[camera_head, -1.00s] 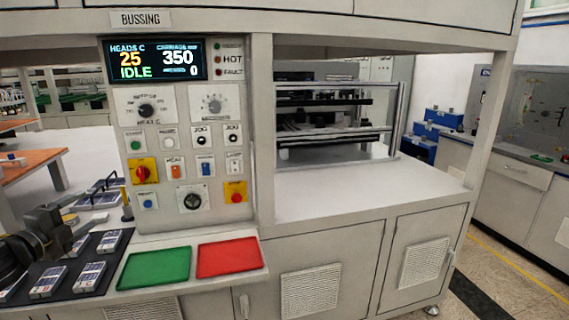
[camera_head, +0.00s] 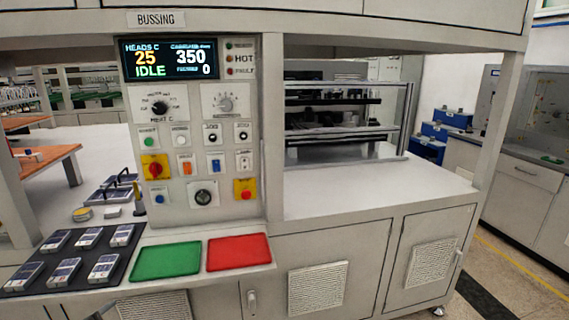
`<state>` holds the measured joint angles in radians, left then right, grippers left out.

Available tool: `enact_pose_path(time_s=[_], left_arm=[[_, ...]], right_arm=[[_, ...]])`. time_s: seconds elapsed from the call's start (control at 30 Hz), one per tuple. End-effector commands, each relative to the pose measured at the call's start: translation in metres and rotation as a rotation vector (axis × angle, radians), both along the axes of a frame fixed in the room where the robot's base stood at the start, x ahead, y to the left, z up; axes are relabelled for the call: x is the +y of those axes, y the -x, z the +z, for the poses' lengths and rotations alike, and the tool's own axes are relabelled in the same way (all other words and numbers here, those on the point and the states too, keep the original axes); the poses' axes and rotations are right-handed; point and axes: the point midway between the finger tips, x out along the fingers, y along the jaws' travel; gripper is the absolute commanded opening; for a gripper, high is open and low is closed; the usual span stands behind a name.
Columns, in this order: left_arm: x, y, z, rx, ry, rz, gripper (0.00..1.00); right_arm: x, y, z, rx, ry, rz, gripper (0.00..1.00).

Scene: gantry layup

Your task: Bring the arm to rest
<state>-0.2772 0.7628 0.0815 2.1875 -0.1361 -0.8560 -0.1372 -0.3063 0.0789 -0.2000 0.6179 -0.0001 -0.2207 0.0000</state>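A black mat (camera_head: 40,283) at the lower left holds several small grey devices (camera_head: 62,271). A green tray (camera_head: 166,261) and a red tray (camera_head: 238,252) lie side by side on the ledge below the panel, both empty.
A machine with a metal frame (camera_head: 345,115) stands in the bay right of the panel, with bare white worktop (camera_head: 370,190) before it. Vented cabinet doors (camera_head: 318,288) are below. A yellow round item (camera_head: 82,214) lies behind the mat. Open floor is at right.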

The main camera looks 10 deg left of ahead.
Motion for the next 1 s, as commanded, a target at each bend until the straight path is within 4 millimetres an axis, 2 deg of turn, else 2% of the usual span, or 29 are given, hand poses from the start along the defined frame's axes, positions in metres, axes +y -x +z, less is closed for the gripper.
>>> enact_pose_path(time_s=[0.03, 0.1, 0.23, 0.4, 0.7, 0.87, 1.0], left_arm=[[-0.023, 0.024, -0.030, 0.069, 0.084, 0.047, 0.71], [-0.051, 0.058, -0.062, 0.167, 0.190, 0.124, 0.71], [-0.095, 0.111, -0.099, 0.319, 0.337, 0.237, 0.71], [-0.138, 0.164, -0.120, 0.468, 0.471, 0.348, 0.71], [-0.204, 0.240, -0.130, 0.698, 0.667, 0.507, 0.71], [-0.203, 0.230, -0.173, 0.716, 0.652, 0.521, 0.71], [-0.205, 0.226, -0.214, 0.735, 0.648, 0.524, 0.71]], right_arm=[[0.000, -0.001, 0.000, -0.001, 0.000, 0.000, 0.36], [0.000, -0.003, 0.000, -0.004, 0.000, 0.000, 0.36], [0.000, -0.007, 0.000, -0.008, 0.000, 0.000, 0.36], [-0.001, -0.007, 0.000, -0.009, 0.000, 0.000, 0.36], [0.000, -0.008, 0.000, -0.010, 0.000, 0.000, 0.36], [-0.002, -0.006, 0.000, -0.009, 0.002, 0.001, 0.36], [-0.004, -0.005, 0.000, -0.008, 0.004, 0.002, 0.36]])
